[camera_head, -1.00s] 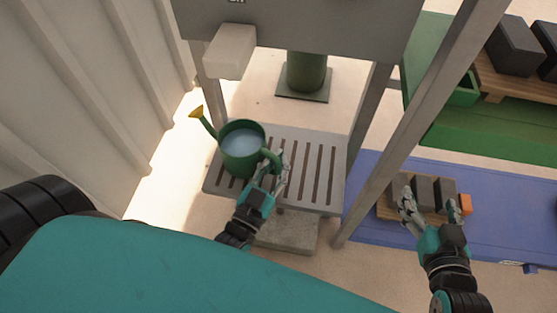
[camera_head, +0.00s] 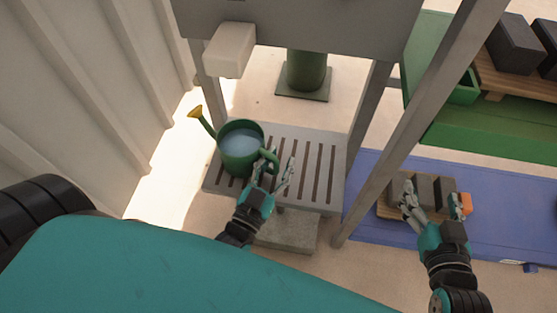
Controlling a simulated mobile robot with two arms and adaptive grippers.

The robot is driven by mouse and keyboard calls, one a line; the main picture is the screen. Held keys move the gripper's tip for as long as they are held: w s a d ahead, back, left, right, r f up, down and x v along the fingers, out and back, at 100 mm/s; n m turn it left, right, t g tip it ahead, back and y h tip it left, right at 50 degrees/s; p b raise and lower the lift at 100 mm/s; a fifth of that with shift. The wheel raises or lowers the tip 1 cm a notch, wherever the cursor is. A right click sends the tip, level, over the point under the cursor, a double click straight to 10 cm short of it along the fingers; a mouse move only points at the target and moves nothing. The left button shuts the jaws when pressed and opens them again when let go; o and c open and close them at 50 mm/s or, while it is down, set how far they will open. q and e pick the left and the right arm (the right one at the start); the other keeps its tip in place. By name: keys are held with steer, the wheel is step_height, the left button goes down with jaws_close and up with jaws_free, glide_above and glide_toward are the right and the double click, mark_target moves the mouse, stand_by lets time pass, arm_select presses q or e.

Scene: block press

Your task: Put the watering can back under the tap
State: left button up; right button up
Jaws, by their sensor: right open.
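The green watering can (camera_head: 240,160) with a yellow rose (camera_head: 195,111) stands upright on the slatted grey platform (camera_head: 325,150), at its left side. It holds pale blue water. Its handle (camera_head: 268,158) points right, toward my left gripper (camera_head: 275,172). That gripper's fingers are spread beside the handle; whether one still touches it I cannot tell. A pale box-shaped housing (camera_head: 230,50), perhaps the tap, juts from the grey panel above and behind the can. My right gripper (camera_head: 432,198) is open and empty, at the right by the small wooden tray.
Grey frame posts (camera_head: 420,130) stand right of the platform. A wooden tray (camera_head: 385,211) with dark blocks (camera_head: 425,190) and an orange block (camera_head: 465,204) lies on a blue mat (camera_head: 365,172). A corrugated wall (camera_head: 90,90) is at the left. The platform's right part is clear.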

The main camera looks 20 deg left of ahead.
arm_select(q)
steer(key=s+f, duration=0.1)
steer(key=s, duration=1.1)
steer(key=shift+a, duration=0.25)
steer(key=shift+f, duration=0.15)
